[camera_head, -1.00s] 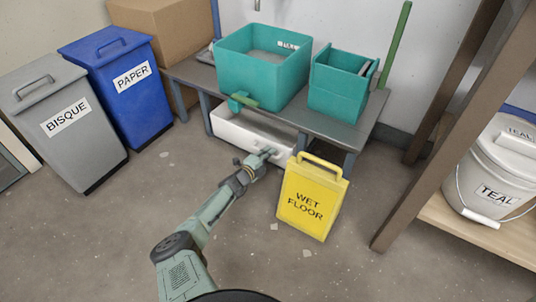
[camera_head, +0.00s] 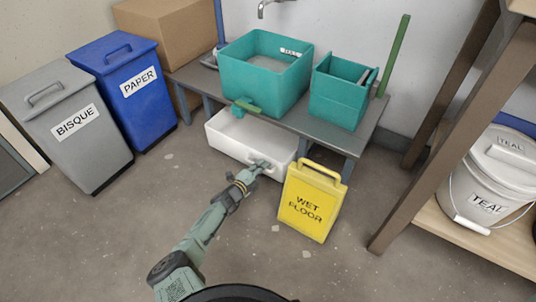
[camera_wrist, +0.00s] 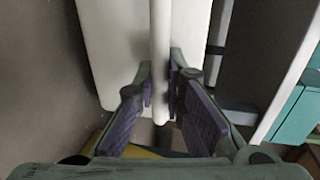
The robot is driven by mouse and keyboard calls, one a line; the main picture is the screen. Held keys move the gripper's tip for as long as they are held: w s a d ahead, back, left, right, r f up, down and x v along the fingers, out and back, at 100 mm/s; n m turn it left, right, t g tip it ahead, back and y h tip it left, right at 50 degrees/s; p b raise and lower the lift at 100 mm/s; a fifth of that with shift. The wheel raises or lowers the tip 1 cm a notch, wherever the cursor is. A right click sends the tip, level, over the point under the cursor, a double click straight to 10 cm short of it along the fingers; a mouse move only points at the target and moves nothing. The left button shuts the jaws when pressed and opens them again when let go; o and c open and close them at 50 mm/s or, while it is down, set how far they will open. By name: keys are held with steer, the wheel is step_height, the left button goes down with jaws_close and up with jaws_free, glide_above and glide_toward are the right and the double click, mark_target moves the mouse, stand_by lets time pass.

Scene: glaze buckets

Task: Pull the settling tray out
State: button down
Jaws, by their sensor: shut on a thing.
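The settling tray (camera_head: 222,140) is a white open tray under the grey bench, sticking out in front of it toward me. Its inside shows empty in the head view. My gripper (camera_head: 262,166) is at the tray's front wall, right of its middle. In the wrist view my gripper (camera_wrist: 160,95) is shut on a white bar at the tray (camera_wrist: 110,50), with a purple-padded finger on each side. I take the bar to be the tray's handle or rim; I cannot tell which.
A yellow wet floor sign (camera_head: 311,203) stands close to the right of my gripper and the tray's front corner. The grey bench (camera_head: 310,128) carries two teal tubs (camera_head: 262,85). Grey (camera_head: 70,125) and blue (camera_head: 128,90) bins stand left. Floor in front of the tray's left part is clear.

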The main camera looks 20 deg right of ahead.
steer(key=f+p+v, duration=0.2)
steer(key=p+v, duration=0.3)
steer(key=v, duration=0.5)
steer(key=shift+s, duration=0.2)
steer(key=shift+a, duration=0.1)
steer(key=c, duration=1.9)
jaws_free()
steer(key=shift+w, duration=0.1)
